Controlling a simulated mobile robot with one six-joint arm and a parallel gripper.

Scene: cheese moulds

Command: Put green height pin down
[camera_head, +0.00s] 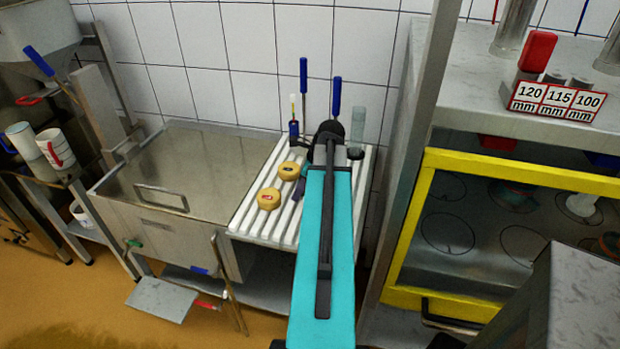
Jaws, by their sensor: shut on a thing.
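My arm in teal and black reaches away from me over the slatted white rack. My gripper (331,137) is at its far end, near the tiled wall. It is shut, with the held thing hidden behind the dark wrist and fingers. No green height pin can be made out. Short grey posts show behind the 115 and 100 labels.
Two yellow cheeses (269,199) lie on the white slatted rack (246,213), left of my arm. Blue-handled tools (303,75) stand near the wall. A lidded steel vat (190,165) is left of the rack. A yellow-framed cabinet (395,240) and a steel post bound the right.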

